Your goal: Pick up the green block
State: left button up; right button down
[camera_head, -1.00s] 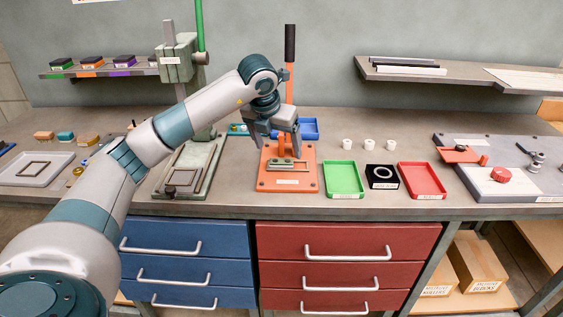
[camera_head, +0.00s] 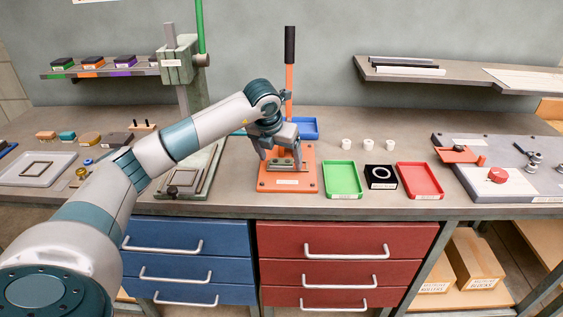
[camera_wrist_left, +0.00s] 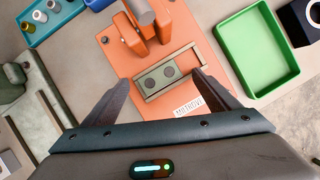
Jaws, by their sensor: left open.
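A grey-green block (camera_wrist_left: 159,75) with two round dark spots on top lies on the orange base plate (camera_wrist_left: 185,32) of the small press. In the head view this block (camera_head: 287,164) is partly covered by my left gripper (camera_head: 282,161). In the left wrist view my left gripper (camera_wrist_left: 160,82) is open and empty, with one finger on each side of the block's near part. I cannot tell how high the fingertips are above the plate. My right gripper is not in view.
The orange lever (camera_head: 289,70) of the press rises just behind my gripper. A green tray (camera_head: 343,180), a black block with a ring (camera_head: 381,178) and a red tray (camera_head: 420,181) stand to the right. A larger green-grey press (camera_head: 178,68) stands to the left.

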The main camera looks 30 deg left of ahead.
aim_at(282, 164)
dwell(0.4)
pick_arm(q)
jog(key=c, duration=1.3)
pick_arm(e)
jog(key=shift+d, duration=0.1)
pick_arm(q)
jog(key=shift+r, duration=0.1)
